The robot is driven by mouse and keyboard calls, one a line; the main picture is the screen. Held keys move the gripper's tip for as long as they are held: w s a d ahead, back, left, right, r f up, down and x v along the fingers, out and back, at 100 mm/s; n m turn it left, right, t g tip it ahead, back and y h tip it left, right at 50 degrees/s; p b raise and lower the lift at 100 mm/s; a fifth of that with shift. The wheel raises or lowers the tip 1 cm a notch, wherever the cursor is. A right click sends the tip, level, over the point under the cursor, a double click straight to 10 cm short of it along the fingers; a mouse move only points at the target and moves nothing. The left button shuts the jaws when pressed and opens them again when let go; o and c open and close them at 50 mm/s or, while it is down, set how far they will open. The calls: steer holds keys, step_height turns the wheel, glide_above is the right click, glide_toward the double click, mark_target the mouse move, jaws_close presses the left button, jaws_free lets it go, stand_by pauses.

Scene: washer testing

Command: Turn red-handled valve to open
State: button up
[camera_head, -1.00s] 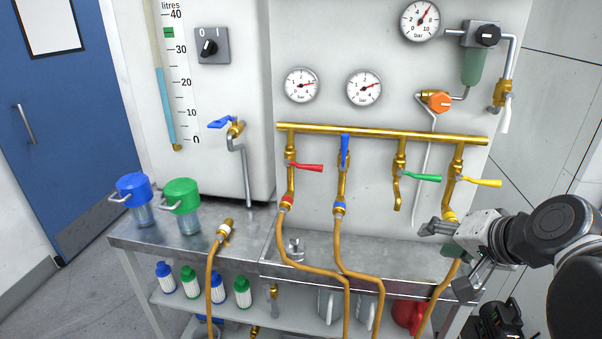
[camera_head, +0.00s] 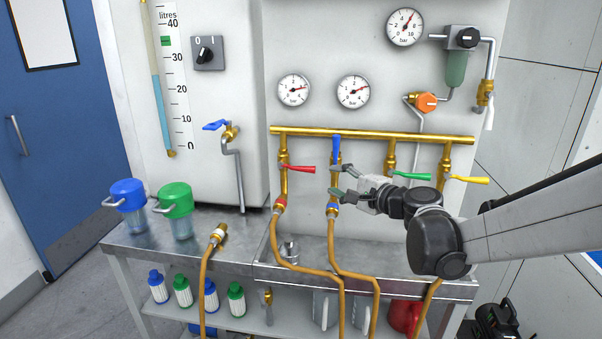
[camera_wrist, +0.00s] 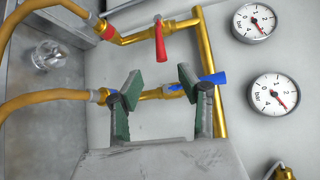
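The red-handled valve (camera_head: 299,169) is on the leftmost branch below the brass manifold. Its handle sticks out to the right, across its pipe. In the wrist view the red handle (camera_wrist: 160,40) is above and beyond my fingers. My gripper (camera_head: 336,183) is just right of and slightly below the red handle, in front of the blue-handled branch. In the wrist view my gripper (camera_wrist: 157,84) has its two green-padded fingers spread apart with nothing held. The blue handle (camera_head: 337,150) lies along its pipe, and it shows near the right finger in the wrist view (camera_wrist: 214,78).
The green handle (camera_head: 411,176) and yellow handle (camera_head: 466,180) stick out to the right on the other branches, near my arm. Brass manifold (camera_head: 370,134) runs above. Hoses (camera_head: 295,263) hang below the red and blue valves. Gauges (camera_head: 294,90) are on the panel above.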

mark_target(308, 170)
steer(key=x, duration=1.3)
steer(key=shift+w+a, duration=0.15)
steer(key=shift+w, duration=0.1)
jaws_close()
